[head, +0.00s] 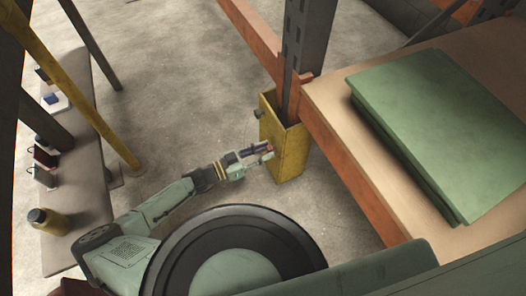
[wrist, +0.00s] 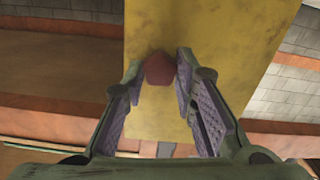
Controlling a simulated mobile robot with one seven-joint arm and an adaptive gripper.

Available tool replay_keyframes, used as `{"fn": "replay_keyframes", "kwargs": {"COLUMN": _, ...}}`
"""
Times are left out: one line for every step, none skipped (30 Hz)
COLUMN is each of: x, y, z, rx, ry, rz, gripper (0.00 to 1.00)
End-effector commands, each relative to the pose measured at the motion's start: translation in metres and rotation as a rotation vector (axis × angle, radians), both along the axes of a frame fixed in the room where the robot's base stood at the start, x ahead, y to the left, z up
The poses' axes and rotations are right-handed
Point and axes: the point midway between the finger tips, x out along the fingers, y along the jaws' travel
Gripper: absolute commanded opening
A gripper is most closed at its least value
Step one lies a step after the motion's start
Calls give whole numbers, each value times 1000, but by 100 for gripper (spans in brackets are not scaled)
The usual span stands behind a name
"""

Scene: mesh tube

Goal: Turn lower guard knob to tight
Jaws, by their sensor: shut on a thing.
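The yellow guard (head: 291,152) is a box around the foot of a grey rack upright in the head view. Its yellow face (wrist: 210,35) fills the middle of the wrist view. The lower guard knob (wrist: 159,69) is a small dark red knob on that face, also a red spot in the head view (head: 269,149). My gripper (head: 262,154) reaches to the guard's left face. In the wrist view my gripper (wrist: 166,75) has its two purple-padded fingers on either side of the knob, shut on it. The knob's marking is not readable.
A second dark knob (head: 258,113) sits higher on the guard's left edge. The grey upright (head: 304,50) and an orange beam (head: 340,165) stand close by. A bench (head: 85,185) is at left. Open concrete floor lies between.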

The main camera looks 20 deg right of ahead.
Motion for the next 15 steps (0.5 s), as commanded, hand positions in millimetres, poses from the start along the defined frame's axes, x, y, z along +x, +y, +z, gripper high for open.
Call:
{"fn": "replay_keyframes", "kwargs": {"x": 0, "y": 0, "z": 0, "rx": 0, "ry": 0, "rz": 0, "gripper": 14}}
{"fn": "replay_keyframes", "kwargs": {"x": 0, "y": 0, "z": 0, "rx": 0, "ry": 0, "rz": 0, "gripper": 12}}
{"fn": "replay_keyframes", "kwargs": {"x": 0, "y": 0, "z": 0, "rx": 0, "ry": 0, "rz": 0, "gripper": 10}}
{"fn": "replay_keyframes", "kwargs": {"x": 0, "y": 0, "z": 0, "rx": 0, "ry": 0, "rz": 0, "gripper": 8}}
{"fn": "replay_keyframes", "kwargs": {"x": 0, "y": 0, "z": 0, "rx": 0, "ry": 0, "rz": 0, "gripper": 6}}
{"fn": "replay_keyframes", "kwargs": {"x": 0, "y": 0, "z": 0, "rx": 0, "ry": 0, "rz": -1, "gripper": 3}}
{"fn": "replay_keyframes", "kwargs": {"x": 0, "y": 0, "z": 0, "rx": 0, "ry": 0, "rz": -1, "gripper": 1}}
{"fn": "replay_keyframes", "kwargs": {"x": 0, "y": 0, "z": 0, "rx": 0, "ry": 0, "rz": -1, "gripper": 0}}
{"fn": "replay_keyframes", "kwargs": {"x": 0, "y": 0, "z": 0, "rx": 0, "ry": 0, "rz": -1, "gripper": 0}}
{"fn": "replay_keyframes", "kwargs": {"x": 0, "y": 0, "z": 0, "rx": 0, "ry": -2, "rz": -1, "gripper": 0}}
{"fn": "replay_keyframes", "kwargs": {"x": 0, "y": 0, "z": 0, "rx": 2, "ry": -10, "rz": 0, "gripper": 0}}
{"fn": "replay_keyframes", "kwargs": {"x": 0, "y": 0, "z": -1, "rx": 5, "ry": -34, "rz": 0, "gripper": 0}}
{"fn": "replay_keyframes", "kwargs": {"x": 0, "y": 0, "z": -1, "rx": 9, "ry": -60, "rz": 1, "gripper": 0}}
{"fn": "replay_keyframes", "kwargs": {"x": -1, "y": 0, "z": -2, "rx": 16, "ry": -98, "rz": 1, "gripper": 0}}
{"fn": "replay_keyframes", "kwargs": {"x": 0, "y": 0, "z": -2, "rx": 26, "ry": -155, "rz": 3, "gripper": 0}}
